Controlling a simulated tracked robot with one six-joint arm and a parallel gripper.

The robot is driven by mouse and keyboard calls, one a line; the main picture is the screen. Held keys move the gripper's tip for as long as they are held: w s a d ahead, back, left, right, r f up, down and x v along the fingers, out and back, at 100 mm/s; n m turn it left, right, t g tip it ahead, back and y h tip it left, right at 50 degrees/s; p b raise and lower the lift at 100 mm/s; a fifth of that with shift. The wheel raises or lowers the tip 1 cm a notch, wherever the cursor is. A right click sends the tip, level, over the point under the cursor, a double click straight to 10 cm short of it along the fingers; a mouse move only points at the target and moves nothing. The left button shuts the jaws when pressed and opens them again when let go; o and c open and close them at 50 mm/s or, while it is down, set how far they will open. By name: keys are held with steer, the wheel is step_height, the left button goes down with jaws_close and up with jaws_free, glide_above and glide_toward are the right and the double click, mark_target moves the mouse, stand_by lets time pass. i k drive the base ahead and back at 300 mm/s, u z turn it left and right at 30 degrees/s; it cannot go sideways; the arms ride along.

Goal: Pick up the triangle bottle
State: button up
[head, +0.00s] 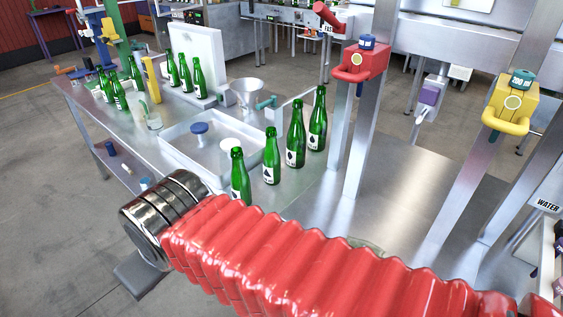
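Green bottles with white labels stand upright on the metal bench. A row on the right runs from the nearest bottle (240,178), partly hidden behind my arm, through a second (271,157) and third (295,135) to the farthest (317,122). Three more (185,74) stand by a white panel, and another group (117,92) is at the far left. Dark marks show on some labels, but I cannot tell which bottle bears a triangle. My gripper (143,278) is at the lower left, beyond my arm's shiny metal end, apart from the bottles. Its fingers are not clearly visible.
A white tray (176,152) with a blue-topped piece (200,130) lies left of the right row. A red fixture (362,65) and a yellow one (511,105) are on metal posts. The steel surface (410,190) between posts looks clear.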

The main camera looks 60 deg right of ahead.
mark_target(272, 157)
steer(key=u, duration=0.05)
steer(key=i, duration=1)
steer(key=z, duration=0.05)
